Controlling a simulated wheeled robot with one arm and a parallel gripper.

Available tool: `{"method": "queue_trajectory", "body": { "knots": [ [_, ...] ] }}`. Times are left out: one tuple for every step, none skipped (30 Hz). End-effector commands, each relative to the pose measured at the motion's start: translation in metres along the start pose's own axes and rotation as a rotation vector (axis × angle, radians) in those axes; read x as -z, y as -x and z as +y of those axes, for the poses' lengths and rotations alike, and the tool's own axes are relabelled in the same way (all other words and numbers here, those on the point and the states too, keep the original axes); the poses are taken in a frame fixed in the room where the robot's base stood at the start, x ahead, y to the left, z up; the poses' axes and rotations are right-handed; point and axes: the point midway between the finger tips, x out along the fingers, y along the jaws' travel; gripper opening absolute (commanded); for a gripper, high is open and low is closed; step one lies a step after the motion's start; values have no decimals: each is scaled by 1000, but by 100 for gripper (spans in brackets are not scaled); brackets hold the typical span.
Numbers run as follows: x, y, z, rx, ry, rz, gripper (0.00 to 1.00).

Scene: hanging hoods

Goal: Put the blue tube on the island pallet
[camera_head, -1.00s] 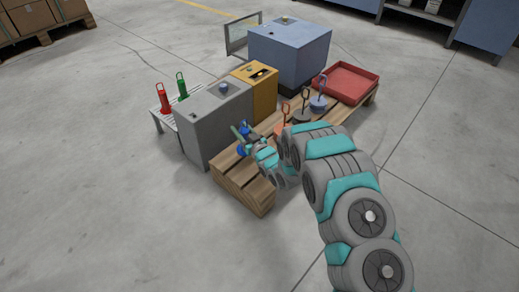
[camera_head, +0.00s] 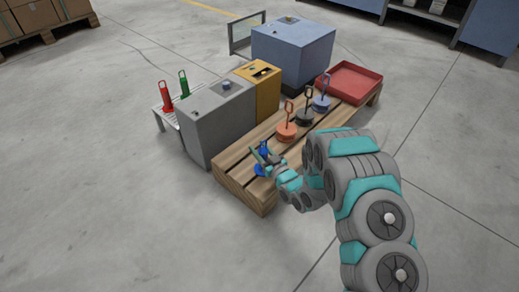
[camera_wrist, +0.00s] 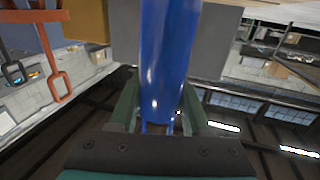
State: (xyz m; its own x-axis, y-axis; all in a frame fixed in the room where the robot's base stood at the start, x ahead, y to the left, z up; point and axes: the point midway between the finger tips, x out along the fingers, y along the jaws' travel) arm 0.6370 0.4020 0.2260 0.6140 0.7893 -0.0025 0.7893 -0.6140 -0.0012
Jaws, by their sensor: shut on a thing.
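The blue tube (camera_wrist: 170,60) fills the middle of the wrist view, upright between the two fingers. My gripper (camera_wrist: 160,112) is shut on it. In the head view my gripper (camera_head: 268,158) is over the near-left end of the wooden island pallet (camera_head: 236,183). The blue tube (camera_head: 260,170) shows there in small parts above and below the fingers. Its lower end looks close to the pallet boards; I cannot tell whether it touches them.
A grey box (camera_head: 218,120), a yellow box (camera_head: 260,85) and a blue cabinet (camera_head: 292,55) stand behind. Hooked orange (camera_head: 287,130), dark (camera_head: 304,117) and blue (camera_head: 321,103) pieces and a red tray (camera_head: 348,82) are on the pallet. Red (camera_head: 167,97) and green (camera_head: 184,85) tubes stand on a rack (camera_head: 163,113).

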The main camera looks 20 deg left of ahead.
Motion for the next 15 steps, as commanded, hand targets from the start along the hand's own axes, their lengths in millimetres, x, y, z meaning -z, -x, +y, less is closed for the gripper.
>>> {"method": "queue_trajectory", "body": {
  "knots": [
    [2,0,0,0,1,2,0],
    [2,0,0,0,1,2,0],
    [2,0,0,0,1,2,0],
    [2,0,0,0,1,2,0],
    [2,0,0,0,1,2,0],
    [1,0,0,0,1,2,0],
    [0,0,0,0,1,2,0],
    [-1,0,0,0,1,2,0],
    [-2,0,0,1,1,2,0],
    [-1,0,0,1,1,2,51],
    [-1,0,0,1,1,2,54],
    [-1,0,0,1,1,2,59],
    [-1,0,0,1,1,2,62],
    [-1,0,0,1,1,2,66],
    [-1,0,0,1,1,2,70]
  ]
}}
